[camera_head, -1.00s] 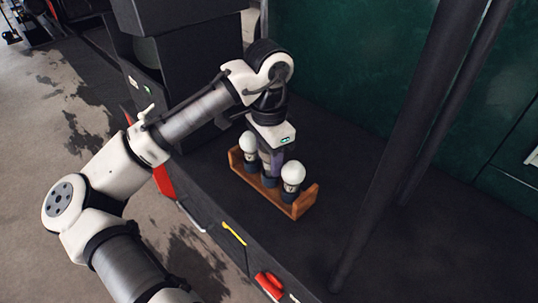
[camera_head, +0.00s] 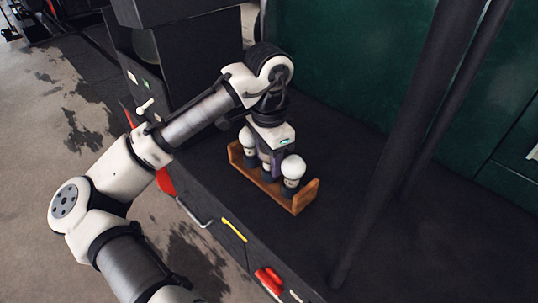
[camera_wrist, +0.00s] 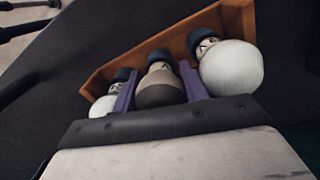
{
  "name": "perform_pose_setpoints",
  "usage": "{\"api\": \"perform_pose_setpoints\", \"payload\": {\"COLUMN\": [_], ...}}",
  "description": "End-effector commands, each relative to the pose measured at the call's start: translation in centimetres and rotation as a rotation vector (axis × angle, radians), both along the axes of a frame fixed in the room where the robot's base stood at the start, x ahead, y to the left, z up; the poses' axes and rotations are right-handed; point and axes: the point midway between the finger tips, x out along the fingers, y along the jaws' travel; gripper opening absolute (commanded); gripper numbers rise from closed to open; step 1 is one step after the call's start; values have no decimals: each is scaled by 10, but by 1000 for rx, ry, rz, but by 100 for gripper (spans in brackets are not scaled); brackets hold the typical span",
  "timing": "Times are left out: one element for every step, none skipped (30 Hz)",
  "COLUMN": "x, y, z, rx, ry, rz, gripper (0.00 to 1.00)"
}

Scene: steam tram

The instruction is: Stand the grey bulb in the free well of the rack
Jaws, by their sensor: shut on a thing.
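The grey bulb (camera_wrist: 160,92) is in the wrist view, between the two purple fingers of my gripper (camera_wrist: 158,90). My gripper is shut on it. Its pale neck points at the middle dark-blue well of the wooden rack (camera_wrist: 105,79). The neck appears to be at or in that well; I cannot tell whether it is fully seated. In the head view my gripper (camera_head: 266,160) is low over the middle of the rack (camera_head: 302,203), and the bulb is mostly hidden. White bulbs stand in the wells on either side (camera_wrist: 232,68) (camera_wrist: 104,106).
The rack stands on a dark ledge (camera_head: 250,205) near its front edge. A dark box-shaped housing (camera_head: 185,50) is behind left, and dark posts (camera_head: 395,120) rise to the right. A yellow handle (camera_head: 233,229) and a red one (camera_head: 268,280) are on the ledge's front.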

Motion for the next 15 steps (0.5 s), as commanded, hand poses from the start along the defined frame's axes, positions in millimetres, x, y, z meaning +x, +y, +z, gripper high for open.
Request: {"api": "perform_pose_setpoints", "payload": {"x": [0,0,0,0,0,0,0,0,0,0,0,0,0,0,0], "y": [0,0,0,0,0,0,0,0,0,0,0,0,0,0,0], "z": [0,0,0,0,0,0,0,0,0,0,0,0,0,0,0], "rx": [0,0,0,0,0,0,0,0,0,0,0,0,0,0,0], "ry": [1,1,1,1,1,2,2,2,2,2,2,2,1,1,1], "rz": [0,-1,-1,-1,-1,-1,-1,-1,-1,-1,-1,-1,0,0,0], "gripper": [21,21,21,21,21,46,50,54,59,63,67,69,69,69,69]}}
